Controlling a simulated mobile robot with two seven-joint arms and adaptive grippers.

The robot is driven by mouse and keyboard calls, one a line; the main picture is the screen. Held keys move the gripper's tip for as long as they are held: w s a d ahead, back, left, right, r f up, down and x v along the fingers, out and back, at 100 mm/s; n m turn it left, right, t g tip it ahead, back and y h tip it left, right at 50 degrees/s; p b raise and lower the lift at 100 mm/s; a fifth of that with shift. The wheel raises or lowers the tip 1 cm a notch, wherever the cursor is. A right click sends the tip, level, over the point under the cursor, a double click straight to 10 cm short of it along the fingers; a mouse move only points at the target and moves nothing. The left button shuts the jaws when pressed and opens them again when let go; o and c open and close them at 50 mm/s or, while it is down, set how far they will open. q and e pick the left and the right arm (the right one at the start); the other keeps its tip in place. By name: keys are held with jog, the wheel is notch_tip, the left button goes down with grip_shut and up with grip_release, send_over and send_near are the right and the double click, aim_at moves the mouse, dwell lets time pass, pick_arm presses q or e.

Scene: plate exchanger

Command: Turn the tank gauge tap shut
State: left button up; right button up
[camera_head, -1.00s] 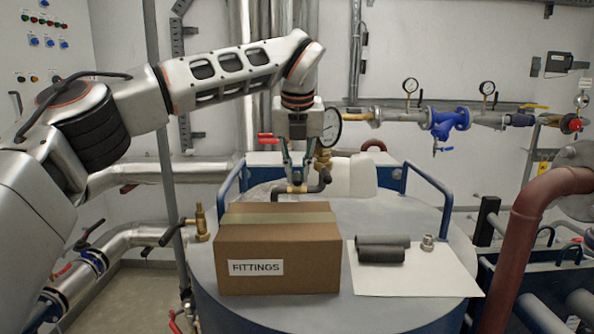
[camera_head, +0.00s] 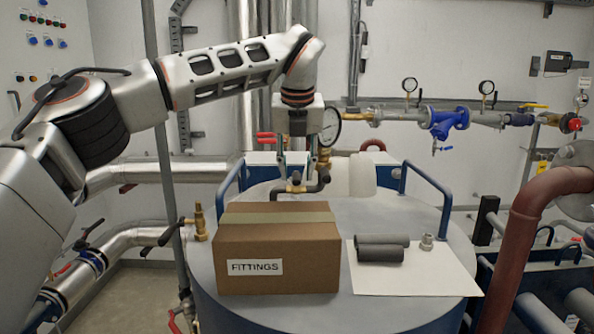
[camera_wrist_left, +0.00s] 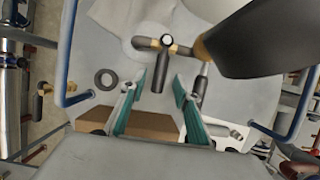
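The tank gauge tap (camera_head: 296,188) is a small brass body in a dark bent pipe on the tank top, behind the box. It also shows in the left wrist view (camera_wrist_left: 169,47), with a dark lever (camera_wrist_left: 158,79) pointing toward my gripper. The round gauge (camera_head: 331,127) stands at its right; its dark back fills the upper right of the wrist view. My left gripper (camera_head: 296,176) points down over the tap. In the wrist view its teal fingers (camera_wrist_left: 159,90) are apart, with the lever between their tips in the picture. I cannot tell whether they touch it. My right gripper is out of view.
A cardboard FITTINGS box (camera_head: 278,250) stands on the tank in front of the tap. Dark foam tubes (camera_head: 381,249) and a nut lie on a white sheet (camera_head: 440,275) at its right. Blue rails (camera_head: 430,185) flank the tank top.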

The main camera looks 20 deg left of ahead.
pick_arm(q)
jog(key=v, duration=1.1)
jog(key=shift+r, duration=0.25)
jog(key=shift+s, duration=0.15)
